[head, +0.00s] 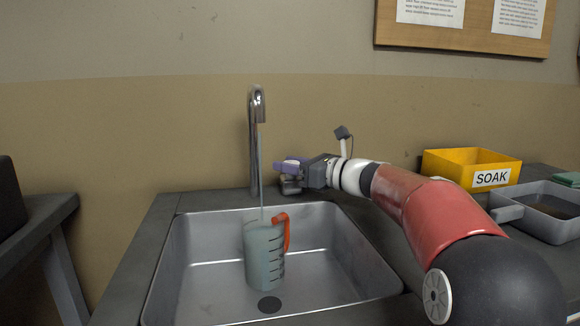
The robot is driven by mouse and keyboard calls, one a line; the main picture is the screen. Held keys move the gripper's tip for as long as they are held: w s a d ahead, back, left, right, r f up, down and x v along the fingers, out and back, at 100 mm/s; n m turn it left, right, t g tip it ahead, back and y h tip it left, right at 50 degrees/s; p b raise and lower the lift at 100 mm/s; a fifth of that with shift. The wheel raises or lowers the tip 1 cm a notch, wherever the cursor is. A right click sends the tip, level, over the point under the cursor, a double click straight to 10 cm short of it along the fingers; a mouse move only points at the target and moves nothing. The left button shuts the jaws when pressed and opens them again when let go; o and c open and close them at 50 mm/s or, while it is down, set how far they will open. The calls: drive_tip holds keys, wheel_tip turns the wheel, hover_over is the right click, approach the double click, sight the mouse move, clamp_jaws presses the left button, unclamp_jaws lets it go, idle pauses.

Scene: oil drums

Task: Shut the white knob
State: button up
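A metal tap (257,120) stands at the back of the sink, and a thin stream runs from its spout into a measuring jug (262,255) with an orange handle. My gripper (287,167) is just right of the tap, above the back rim of the sink. Its purplish fingertips point left towards the tap. A small pale grey rounded part (290,187) shows just under the fingers; I cannot tell if it is the white knob or whether the gripper touches it. No knob is clearly seen; my gripper may hide it. The finger gap is too small to make out.
The jug stands in the steel sink (190,285) near the dark drain (269,304). A yellow bin (440,170) labelled SOAK and a grey tray (515,217) are on the counter at right. A beige wall stands close behind the tap.

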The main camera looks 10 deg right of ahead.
drive_tip(key=c, duration=0.5)
drive_tip(key=m+t+h+b, duration=0.2)
drive_tip(key=m+h+b, duration=0.1)
drive_tip(key=shift+s+a+f+t+h, duration=0.15)
drive_tip(key=shift+f+t+h, duration=0.1)
drive_tip(key=shift+t+h, duration=0.15)
drive_tip(key=m+t+h+b, duration=0.1)
drive_tip(key=m+h+b, duration=0.1)
drive_tip(key=h, duration=0.1)
drive_tip(key=shift+r, duration=0.15)
drive_tip(key=shift+d+r+m+t+h, duration=0.1)
drive_tip(key=shift+d+m+t+h, duration=0.1)
drive_tip(key=shift+m+t+h, duration=0.15)
drive_tip(key=o, duration=1)
drive_tip(key=shift+w, duration=0.25)
drive_tip(key=shift+s, duration=0.15)
